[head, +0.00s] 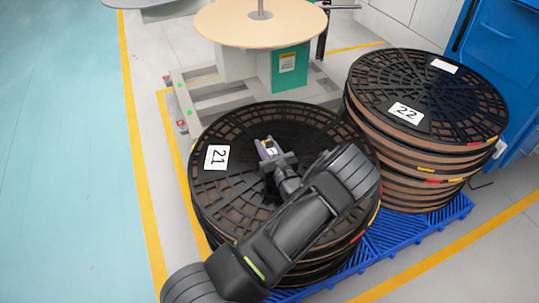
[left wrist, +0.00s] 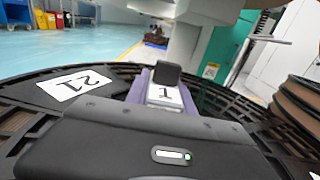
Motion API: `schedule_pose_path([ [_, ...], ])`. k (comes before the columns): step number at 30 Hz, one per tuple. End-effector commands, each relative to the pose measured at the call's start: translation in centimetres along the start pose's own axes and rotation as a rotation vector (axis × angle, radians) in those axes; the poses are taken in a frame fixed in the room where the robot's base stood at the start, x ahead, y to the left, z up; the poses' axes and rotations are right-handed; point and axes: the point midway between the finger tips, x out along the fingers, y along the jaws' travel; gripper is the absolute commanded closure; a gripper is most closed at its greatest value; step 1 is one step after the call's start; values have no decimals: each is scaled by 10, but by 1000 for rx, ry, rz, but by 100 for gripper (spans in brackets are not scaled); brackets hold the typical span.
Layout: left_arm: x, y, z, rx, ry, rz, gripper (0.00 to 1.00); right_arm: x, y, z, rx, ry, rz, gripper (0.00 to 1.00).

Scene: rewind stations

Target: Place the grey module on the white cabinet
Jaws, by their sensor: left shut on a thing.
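The grey module (head: 266,147), small and purple-grey with a pale label, is above the top of the reel stack marked 21. My left gripper (head: 271,156) is shut on it. In the left wrist view the module (left wrist: 165,96) shows a white label with a "1", and a dark finger stands against its far end. Its underside is hidden, so I cannot tell whether it touches the reel. I cannot make out for sure which thing is the white cabinet; pale panels (head: 397,18) stand at the back right. My right gripper is not in view.
The black reel stack 21 (head: 214,185) and stack 22 (head: 440,85) stand on a blue pallet (head: 400,232). Behind is a machine with a round wooden disc (head: 230,25) and a green box (head: 289,68). A blue cabinet (head: 500,40) stands right. The left floor is clear.

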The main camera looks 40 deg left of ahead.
Motion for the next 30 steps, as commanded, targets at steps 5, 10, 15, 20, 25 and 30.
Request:
schedule_pose_path([
  [5, 0, 0, 0, 0, -1, 0, 100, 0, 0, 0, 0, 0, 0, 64],
  [10, 0, 0, 2, -1, -1, 0, 100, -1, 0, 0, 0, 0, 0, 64],
  [15, 0, -1, 19, -2, -2, 0, 100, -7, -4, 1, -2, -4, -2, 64],
  [20, 0, -1, 49, -3, -2, -1, 100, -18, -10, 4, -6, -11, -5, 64],
  [25, 0, 0, 82, -3, -2, 0, 100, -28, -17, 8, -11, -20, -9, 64],
  [30, 0, 0, 99, -1, -1, 0, 100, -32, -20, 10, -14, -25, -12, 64],
])
